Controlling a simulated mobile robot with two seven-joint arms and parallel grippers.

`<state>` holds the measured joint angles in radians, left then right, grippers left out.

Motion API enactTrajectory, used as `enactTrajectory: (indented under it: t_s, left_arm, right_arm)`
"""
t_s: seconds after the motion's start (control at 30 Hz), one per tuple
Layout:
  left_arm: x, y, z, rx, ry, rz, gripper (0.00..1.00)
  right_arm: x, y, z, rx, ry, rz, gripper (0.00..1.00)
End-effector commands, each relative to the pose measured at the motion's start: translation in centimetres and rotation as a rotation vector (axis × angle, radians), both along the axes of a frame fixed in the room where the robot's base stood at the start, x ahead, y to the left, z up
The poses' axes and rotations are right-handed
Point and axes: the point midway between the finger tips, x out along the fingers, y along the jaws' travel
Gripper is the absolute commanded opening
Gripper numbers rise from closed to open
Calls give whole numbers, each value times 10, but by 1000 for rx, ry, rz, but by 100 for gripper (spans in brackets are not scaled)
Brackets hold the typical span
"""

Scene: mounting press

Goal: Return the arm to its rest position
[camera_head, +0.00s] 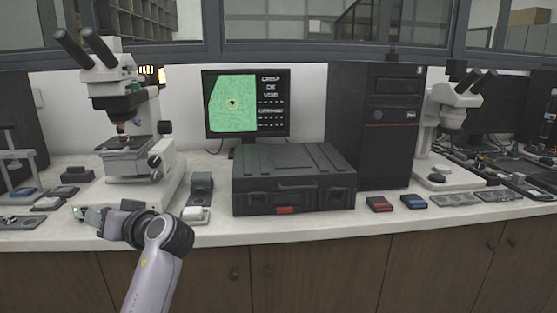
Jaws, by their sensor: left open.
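My left arm comes in from the bottom left, and my left gripper (88,213) points to the left at the counter's front edge. It is open, and no object shows between its fingers. It is in front of the base of the white microscope (130,150). The gripper's own wrist hides part of its body and some of the counter behind it. My right gripper does not show in this view.
A dark case (295,180) stands mid-counter before a monitor (247,103) and a black computer tower (374,125). A second microscope (448,130) stands at right. Cabinets (330,270) are below.

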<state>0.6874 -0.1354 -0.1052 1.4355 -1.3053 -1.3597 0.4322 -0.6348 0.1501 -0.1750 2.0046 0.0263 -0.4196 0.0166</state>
Motion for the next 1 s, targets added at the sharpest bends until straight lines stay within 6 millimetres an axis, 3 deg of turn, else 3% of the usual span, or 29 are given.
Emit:
enactTrajectory:
  t_s: [0.03, 0.1, 0.27, 0.5, 0.73, 0.9, 1.0]
  left_arm:
    - [-1, -1, -27, -12, 52, -64, 45]
    - [-3, -6, -63, -36, 111, -157, 45]
    - [-22, -22, -138, -103, 217, -364, 45]
    - [-84, -56, -228, -241, 315, -645, 45]
    - [-168, -94, -277, -411, 334, -865, 45]
    - [-233, -117, -287, -544, 304, -974, 45]
    - [-262, -126, -286, -608, 279, -1009, 45]
  right_arm:
    - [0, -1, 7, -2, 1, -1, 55]
    - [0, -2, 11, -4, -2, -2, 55]
    - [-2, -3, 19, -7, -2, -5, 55]
    - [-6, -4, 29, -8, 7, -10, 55]
    - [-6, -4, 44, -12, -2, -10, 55]
    - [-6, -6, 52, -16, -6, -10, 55]
    - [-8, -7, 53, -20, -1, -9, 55]
